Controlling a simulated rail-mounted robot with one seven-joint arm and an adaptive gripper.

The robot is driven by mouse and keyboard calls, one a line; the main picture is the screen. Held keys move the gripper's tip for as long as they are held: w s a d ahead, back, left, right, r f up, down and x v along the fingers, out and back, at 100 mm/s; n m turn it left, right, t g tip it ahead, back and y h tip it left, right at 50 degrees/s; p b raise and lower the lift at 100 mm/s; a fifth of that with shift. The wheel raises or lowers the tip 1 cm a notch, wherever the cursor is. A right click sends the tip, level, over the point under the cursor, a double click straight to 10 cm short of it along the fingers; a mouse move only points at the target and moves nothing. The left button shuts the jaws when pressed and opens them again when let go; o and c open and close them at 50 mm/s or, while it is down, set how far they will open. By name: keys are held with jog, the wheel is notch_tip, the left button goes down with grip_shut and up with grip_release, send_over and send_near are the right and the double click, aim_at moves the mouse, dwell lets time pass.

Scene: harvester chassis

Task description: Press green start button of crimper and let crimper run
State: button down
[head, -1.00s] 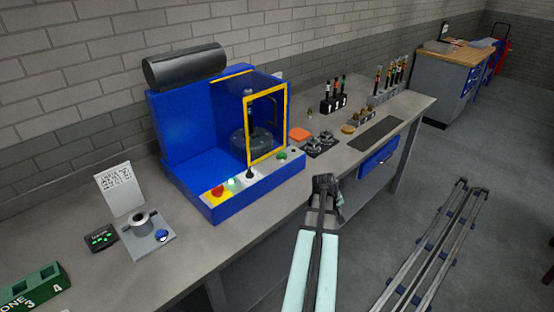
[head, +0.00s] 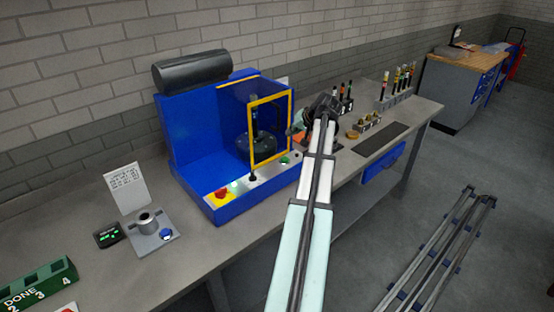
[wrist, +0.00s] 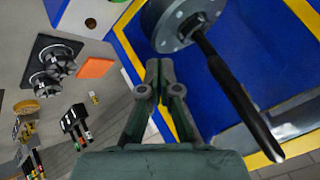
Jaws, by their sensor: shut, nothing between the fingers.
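The crimper (head: 185,140) is a blue machine on the bench with a yellow-framed guard (head: 270,97) around its grey round head (head: 258,147). On its front panel are a green button (head: 284,160) at the right end and a red button on yellow (head: 221,193) at the left, with a small lit green spot (head: 233,186) beside it. My gripper (head: 297,125) is up beside the guard's right edge, above and apart from the green button. In the wrist view, my gripper (wrist: 165,65) is shut and empty, near the yellow frame; the green button is not visible there.
A black lever (wrist: 235,95) stands close to my gripper in the wrist view. An orange block (wrist: 95,67) and a black fixture (wrist: 50,65) lie on the bench.

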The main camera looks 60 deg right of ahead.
aim_at(286, 159)
jog(key=shift+w+a+f, duration=0.1)
jog(key=shift+w+f, duration=0.05)
jog(key=shift+w, duration=0.3)
jog(key=shift+w+a+f, duration=0.1)
jog(key=shift+w+f, duration=0.05)
jog(key=shift+w, duration=0.3)
jog(key=shift+f, duration=0.2)
jog(key=shift+f+b, duration=2.2)
jog(key=shift+f, duration=2.05)
jog(key=shift+f, duration=0.15)
jog(key=shift+f+b, duration=0.3)
jog(key=shift+f+b, duration=0.35)
jog(key=shift+f, duration=0.1)
jog(key=shift+r+p, duration=0.4)
jog(key=shift+r, duration=0.5)
